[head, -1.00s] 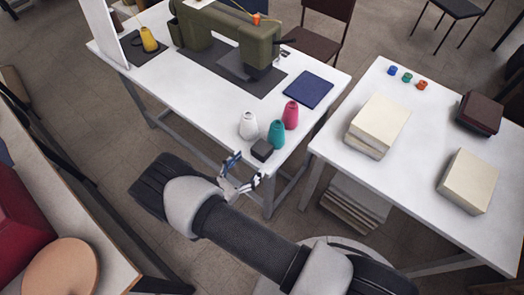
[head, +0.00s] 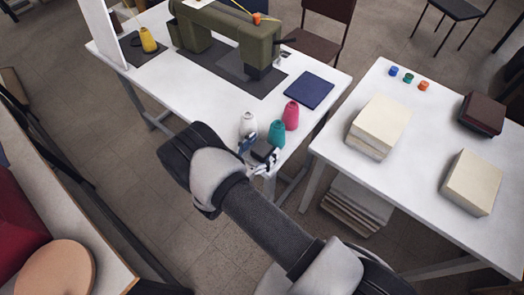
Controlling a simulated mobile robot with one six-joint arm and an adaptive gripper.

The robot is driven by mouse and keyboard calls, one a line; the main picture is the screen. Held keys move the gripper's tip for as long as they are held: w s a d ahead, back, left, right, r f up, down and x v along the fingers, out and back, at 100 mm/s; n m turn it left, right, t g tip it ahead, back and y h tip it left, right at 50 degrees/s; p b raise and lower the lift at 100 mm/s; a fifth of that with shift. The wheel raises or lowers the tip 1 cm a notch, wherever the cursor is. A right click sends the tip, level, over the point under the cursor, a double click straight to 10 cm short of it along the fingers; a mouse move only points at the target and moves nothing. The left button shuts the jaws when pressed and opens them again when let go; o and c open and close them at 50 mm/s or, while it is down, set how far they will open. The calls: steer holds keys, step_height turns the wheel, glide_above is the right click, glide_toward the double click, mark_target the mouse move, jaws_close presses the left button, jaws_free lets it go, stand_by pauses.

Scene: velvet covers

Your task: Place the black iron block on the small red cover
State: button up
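The black block (head: 262,149) stands at the near corner of the white sewing table, beside a white, a teal and a pink thread cone. My gripper (head: 260,152) is at the block in the head view. Its fingers are apart, one on each side of the block, and look open; contact with it is not clear. A deep red item (head: 18,228) lies at the left edge, partly cut off by the frame. I cannot tell whether it is the small red cover.
The thread cones (head: 277,133) stand close behind the block. A dark blue square (head: 309,91) and a green sewing machine (head: 228,36) are farther back. The right table (head: 420,140) holds cream stacks, a dark maroon stack and small spools. A round tan item (head: 58,268) is lower left.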

jaws_close()
stand_by(0.8)
